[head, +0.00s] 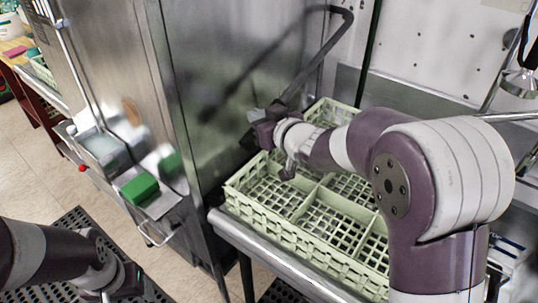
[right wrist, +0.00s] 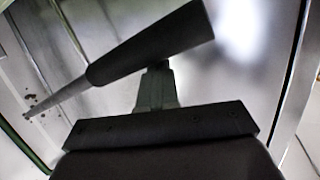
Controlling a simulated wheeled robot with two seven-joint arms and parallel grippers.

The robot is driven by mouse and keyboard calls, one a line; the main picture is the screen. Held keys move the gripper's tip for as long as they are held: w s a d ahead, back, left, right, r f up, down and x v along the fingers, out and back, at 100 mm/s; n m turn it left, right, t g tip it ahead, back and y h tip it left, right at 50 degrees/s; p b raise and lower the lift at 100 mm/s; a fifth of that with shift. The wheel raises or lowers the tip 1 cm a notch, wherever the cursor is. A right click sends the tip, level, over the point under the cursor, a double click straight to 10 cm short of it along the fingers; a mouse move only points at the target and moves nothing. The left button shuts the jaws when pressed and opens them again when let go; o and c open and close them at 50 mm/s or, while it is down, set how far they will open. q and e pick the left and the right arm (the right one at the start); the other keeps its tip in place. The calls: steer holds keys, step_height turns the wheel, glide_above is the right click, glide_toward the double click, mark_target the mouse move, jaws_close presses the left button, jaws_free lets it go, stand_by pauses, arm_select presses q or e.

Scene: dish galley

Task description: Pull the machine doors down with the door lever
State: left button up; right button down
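The door lever (head: 318,52) is a dark bent bar beside the steel machine (head: 110,60), slanting down from upper right. Its thick dark handle also crosses the right wrist view (right wrist: 150,45). My right gripper (head: 266,122) is at the lever's lower end, with the handle between its fingers. In the right wrist view the finger (right wrist: 156,85) reaches up to the handle, and the handle hides its tip. The steel panel (head: 245,70) faces the rack side; I cannot tell how far the doors are down. My left gripper (head: 112,288) is low at the left, partly cut off, away from the lever.
A pale green rack (head: 290,232) stands on the steel table (head: 262,250) under my right arm. A green sponge (head: 140,188) lies on a small shelf at the machine's front. A dark mat (head: 75,222) covers part of the tiled floor.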

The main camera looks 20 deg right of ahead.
steer(key=f, duration=0.1)
steer(key=w+d+f, duration=0.1)
steer(key=shift+w+d+f, duration=0.1)
steer(key=shift+d+f, duration=0.2)
steer(key=shift+f, duration=0.05)
steer(key=p+v, duration=0.3)
steer(key=v, duration=0.7)
steer(key=shift+f, duration=0.1)
